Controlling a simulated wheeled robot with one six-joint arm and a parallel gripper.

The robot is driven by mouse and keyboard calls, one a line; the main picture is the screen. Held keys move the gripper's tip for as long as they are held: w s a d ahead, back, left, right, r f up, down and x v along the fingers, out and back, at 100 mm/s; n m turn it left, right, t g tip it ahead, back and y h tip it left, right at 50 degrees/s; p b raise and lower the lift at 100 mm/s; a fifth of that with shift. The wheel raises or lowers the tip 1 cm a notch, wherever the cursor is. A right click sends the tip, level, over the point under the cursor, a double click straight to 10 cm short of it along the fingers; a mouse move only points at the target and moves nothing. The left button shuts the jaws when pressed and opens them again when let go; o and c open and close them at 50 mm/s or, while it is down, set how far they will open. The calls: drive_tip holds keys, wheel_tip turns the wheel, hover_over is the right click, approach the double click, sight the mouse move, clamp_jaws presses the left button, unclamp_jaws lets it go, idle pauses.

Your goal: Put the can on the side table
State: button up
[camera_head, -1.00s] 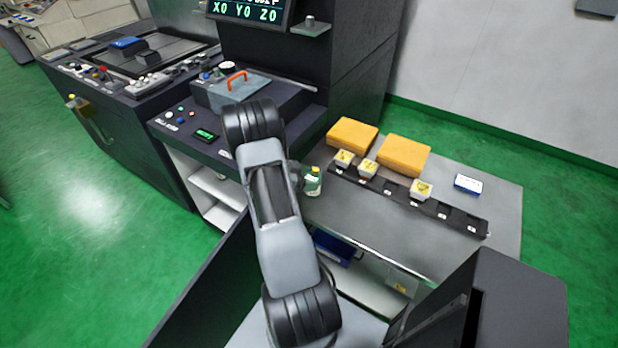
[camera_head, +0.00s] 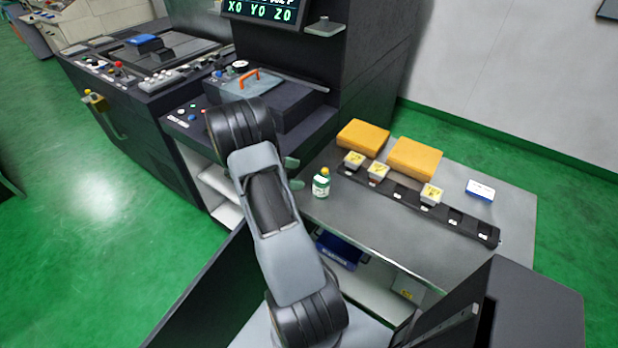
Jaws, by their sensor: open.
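The can (camera_head: 321,184) is a small green and white container with a yellow top. It stands upright on the left end of the grey side table (camera_head: 425,237), near the table's edge. My gripper (camera_head: 293,173) shows just left of the can, with its two fingertips poking out from behind my arm. It is open and empty, with a small gap between it and the can. The rest of the gripper is hidden behind my arm.
Two orange blocks (camera_head: 414,158) lie at the back of the side table. A black rack (camera_head: 404,194) with several yellow-labelled cubes runs along it, beside a blue and white box (camera_head: 480,190). The dark machine (camera_head: 290,108) stands to the left. The table's front strip is clear.

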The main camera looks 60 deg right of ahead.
drive_tip(key=w+a+r+n+t+h, duration=0.1)
drive_tip(key=w+a+r+n+t, duration=0.25)
drive_tip(key=w+r+t, duration=0.35)
drive_tip(key=w+a+r+n+t+h, duration=0.1)
drive_tip(key=w+a+r+n+t, duration=0.3)
drive_tip(key=w+t, duration=0.45)
drive_tip(key=w+a+r+n+t+y, duration=0.4)
drive_tip(key=a+r+n+t+y, duration=0.25)
drive_tip(key=a, duration=0.55)
drive_tip(key=s+a+n+g+y, duration=0.4)
drive_tip(key=s+a+n+y, duration=0.3)
drive_tip(key=s+a+n, duration=0.5)
drive_tip(key=s+f+g+h, duration=0.1)
drive_tip(key=s+g, duration=0.1)
drive_tip(key=s, duration=0.3)
drive_tip(key=s+a+f+n+g+h, duration=0.1)
drive_tip(key=s+g, duration=0.1)
drive_tip(key=s, duration=0.3)
drive_tip(key=shift+s+a+f+g, duration=0.2)
drive_tip(key=shift+a+f+g, duration=0.05)
drive_tip(key=shift+f+g, duration=0.05)
